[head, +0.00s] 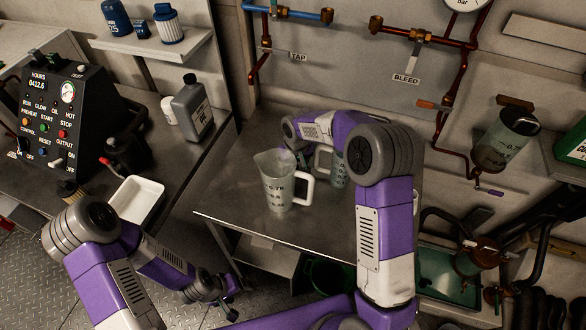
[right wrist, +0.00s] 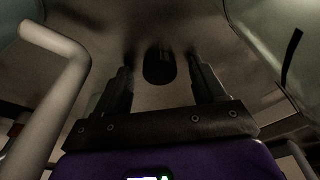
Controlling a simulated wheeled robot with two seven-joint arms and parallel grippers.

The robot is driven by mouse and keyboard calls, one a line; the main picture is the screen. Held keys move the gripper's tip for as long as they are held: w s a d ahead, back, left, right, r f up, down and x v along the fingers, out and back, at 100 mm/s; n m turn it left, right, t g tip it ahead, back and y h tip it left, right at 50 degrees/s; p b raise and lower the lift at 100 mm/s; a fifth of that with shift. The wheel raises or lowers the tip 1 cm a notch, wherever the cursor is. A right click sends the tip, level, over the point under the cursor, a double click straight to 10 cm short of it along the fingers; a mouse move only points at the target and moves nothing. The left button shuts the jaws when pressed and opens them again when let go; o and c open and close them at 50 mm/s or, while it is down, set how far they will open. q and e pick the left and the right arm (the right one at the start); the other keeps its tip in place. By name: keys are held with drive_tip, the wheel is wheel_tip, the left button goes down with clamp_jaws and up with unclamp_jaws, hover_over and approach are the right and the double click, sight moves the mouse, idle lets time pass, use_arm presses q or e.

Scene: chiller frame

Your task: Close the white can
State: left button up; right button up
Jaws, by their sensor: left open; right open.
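A small white can (head: 168,110) stands on the left bench beside a grey bottle (head: 192,108); whether its top is open is too small to tell. My left gripper (head: 230,297) is low in front of the bench, over the floor, open and empty, well apart from the can. My right arm reaches over the middle metal table; its gripper is hidden in the head view. In the right wrist view, the right gripper (right wrist: 162,75) has its two dark fingers spread with nothing held, and a dark oval lies beyond them.
A measuring jug (head: 277,185) stands on the middle table (head: 235,215), with another jug (head: 339,170) partly behind my right arm. A white tray (head: 137,199) and a black control panel (head: 55,115) are on the left bench. A shelf (head: 150,45) hangs above.

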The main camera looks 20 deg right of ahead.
drive_tip(key=c, duration=1.1)
wheel_tip(320, 180, up, 18)
drive_tip(key=p, duration=0.4)
